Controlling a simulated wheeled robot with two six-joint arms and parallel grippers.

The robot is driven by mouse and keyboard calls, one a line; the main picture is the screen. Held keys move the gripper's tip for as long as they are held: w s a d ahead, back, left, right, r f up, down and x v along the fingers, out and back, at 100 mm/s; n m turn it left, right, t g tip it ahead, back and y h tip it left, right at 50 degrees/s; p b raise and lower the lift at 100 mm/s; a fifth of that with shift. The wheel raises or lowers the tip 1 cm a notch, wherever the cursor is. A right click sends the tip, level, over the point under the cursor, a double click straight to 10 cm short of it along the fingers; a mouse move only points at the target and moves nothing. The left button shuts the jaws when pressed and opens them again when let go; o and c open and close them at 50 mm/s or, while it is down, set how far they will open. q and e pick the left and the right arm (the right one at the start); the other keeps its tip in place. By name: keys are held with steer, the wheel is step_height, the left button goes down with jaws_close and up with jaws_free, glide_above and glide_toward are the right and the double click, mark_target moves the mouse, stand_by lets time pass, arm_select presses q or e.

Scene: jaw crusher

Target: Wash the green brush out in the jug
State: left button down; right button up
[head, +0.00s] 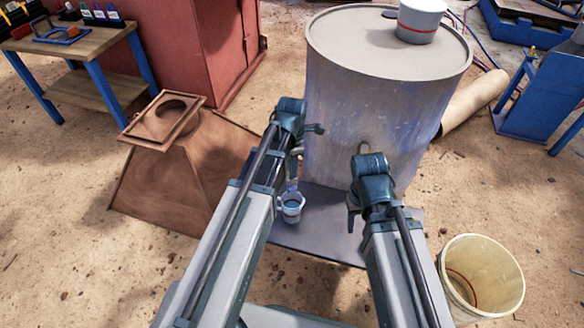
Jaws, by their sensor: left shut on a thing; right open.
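The jug (292,209) is a small pale grey vessel with blue liquid inside. It stands near the left edge of a dark grey bench top (330,232). My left gripper (294,172) points down just above the jug and is shut on a thin thing that reaches down to the jug's mouth. It is probably the green brush, but its colour and bristles are hidden or too small to tell. My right gripper (352,218) is open and empty over the right part of the bench top, apart from the jug.
A large grey drum (345,95) stands close behind the bench, with a white red-banded bucket (421,22) on top. A rusty hopper (180,180) is at left, a cream bucket (480,250) at lower right. A workbench (75,45) with tools stands at upper left.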

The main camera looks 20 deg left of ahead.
step_height(320, 180, down, 15)
steer(key=b, duration=1.5)
steer(key=shift+f, duration=0.1)
stand_by(0.7)
